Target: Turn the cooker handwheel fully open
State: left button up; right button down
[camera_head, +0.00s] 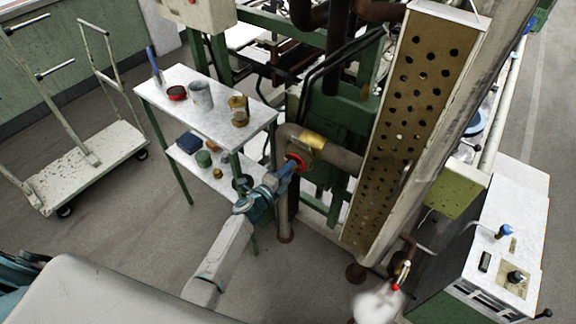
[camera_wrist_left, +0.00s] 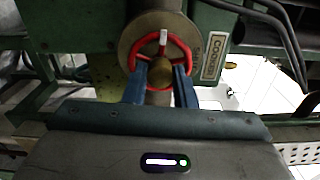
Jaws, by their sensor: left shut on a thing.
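The cooker handwheel (camera_wrist_left: 186,47) is a red spoked ring with a brass-coloured hub, in front of a round metal flange in the left wrist view. One spoke points up and has a white mark. A plate reading "COOKER" (camera_wrist_left: 211,58) sits to its right. In the head view the handwheel (camera_head: 298,162) shows as a small red ring on the pipe. My left gripper (camera_wrist_left: 160,70) has its two blue fingers on either side of the hub at the wheel's lower part, shut on the wheel. In the head view my left gripper (camera_head: 287,169) reaches it from the lower left. My right gripper is not in view.
A white-topped side table (camera_head: 210,100) with cups and a jar stands left of the pipe. A perforated metal panel (camera_head: 415,110) rises to the right. A flat cart (camera_head: 80,170) stands at the far left. The floor between cart and table is clear.

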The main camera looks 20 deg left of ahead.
pick_arm(q)
jog(key=o, duration=0.8)
jog(key=shift+o, duration=0.2)
jog(key=shift+s+a, duration=0.1)
